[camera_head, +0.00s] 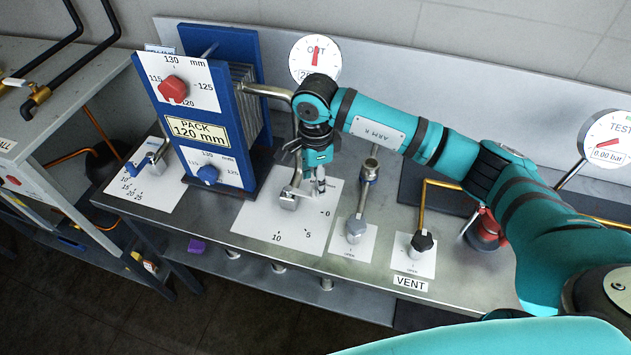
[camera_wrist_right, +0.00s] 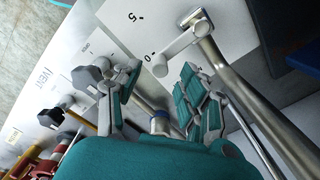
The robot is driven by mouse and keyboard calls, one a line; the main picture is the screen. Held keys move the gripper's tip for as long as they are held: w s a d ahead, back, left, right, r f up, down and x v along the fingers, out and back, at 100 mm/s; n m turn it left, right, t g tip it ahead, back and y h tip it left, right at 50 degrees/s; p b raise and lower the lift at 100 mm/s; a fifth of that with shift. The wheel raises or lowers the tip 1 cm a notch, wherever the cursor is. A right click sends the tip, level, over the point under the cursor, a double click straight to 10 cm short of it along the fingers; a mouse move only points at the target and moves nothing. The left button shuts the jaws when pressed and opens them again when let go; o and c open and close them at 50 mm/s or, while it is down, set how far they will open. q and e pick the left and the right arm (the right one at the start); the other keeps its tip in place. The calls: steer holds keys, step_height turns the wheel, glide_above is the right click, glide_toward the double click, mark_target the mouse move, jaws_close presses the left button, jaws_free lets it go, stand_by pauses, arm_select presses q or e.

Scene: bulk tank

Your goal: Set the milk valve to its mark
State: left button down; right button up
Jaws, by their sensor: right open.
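The milk valve (camera_head: 288,200) appears to be the silver one on the white plate (camera_head: 262,222) marked 0, 5 and 10. In the right wrist view its lever (camera_wrist_right: 180,45) reaches from the pipe to a round grey end near the 0 mark. My right gripper (camera_head: 318,178) is over this plate, just right of the valve. In the right wrist view the gripper (camera_wrist_right: 162,95) is open, its fingers spread apart with the lever's round end ahead of the gap. The fingers hide part of the valve in the head view. My left gripper is not in view.
The blue plate pack (camera_head: 217,158) stands close left. A smaller valve (camera_head: 355,228) and the VENT valve (camera_head: 420,243) stand to the right. The OUT gauge (camera_head: 315,58) is behind, the TEST gauge (camera_head: 608,140) far right. Bare bench lies between plates.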

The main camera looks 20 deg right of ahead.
steer(key=shift+f, duration=1.75)
jaws_close()
